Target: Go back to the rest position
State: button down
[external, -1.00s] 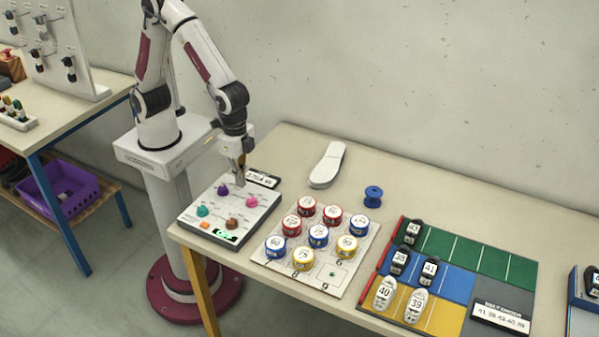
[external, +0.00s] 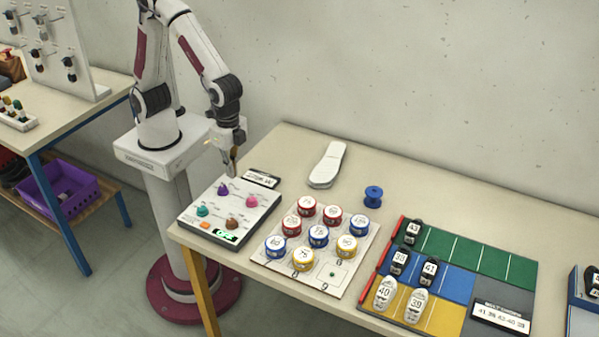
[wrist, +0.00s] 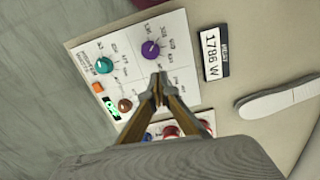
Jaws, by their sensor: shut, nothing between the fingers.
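My gripper (external: 232,170) is shut and empty. In the external view it hangs above the back part of the white control panel (external: 197,229), apart from its knobs. In the wrist view the closed fingertips (wrist: 158,88) point down over the panel. The panel carries a purple knob (external: 222,189), a pink knob (external: 251,201), a teal knob (external: 202,211) and a brown knob (external: 232,223). In the wrist view the purple knob (wrist: 150,49), teal knob (wrist: 104,65) and brown knob (wrist: 125,105) show; the pink knob is hidden behind my gripper.
A small label display (external: 262,178) stands behind the panel. Right of it are a board with several coloured round tins (external: 318,236), a white sole (external: 327,165), a blue spool (external: 373,196) and a coloured mat (external: 483,258) with several numbered shoes. The space above the table is clear.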

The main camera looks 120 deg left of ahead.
jog(key=s+a+r+t, duration=0.3)
jog(key=s+a+r, duration=0.1)
jog(key=s+r, duration=0.4)
jog(key=s+a+r+n+t, duration=0.1)
jog(key=s+a+r+t, duration=0.2)
jog(key=s+a+r, duration=0.2)
jog(key=shift+s+r, duration=1.7)
jog(key=shift+s, duration=0.6)
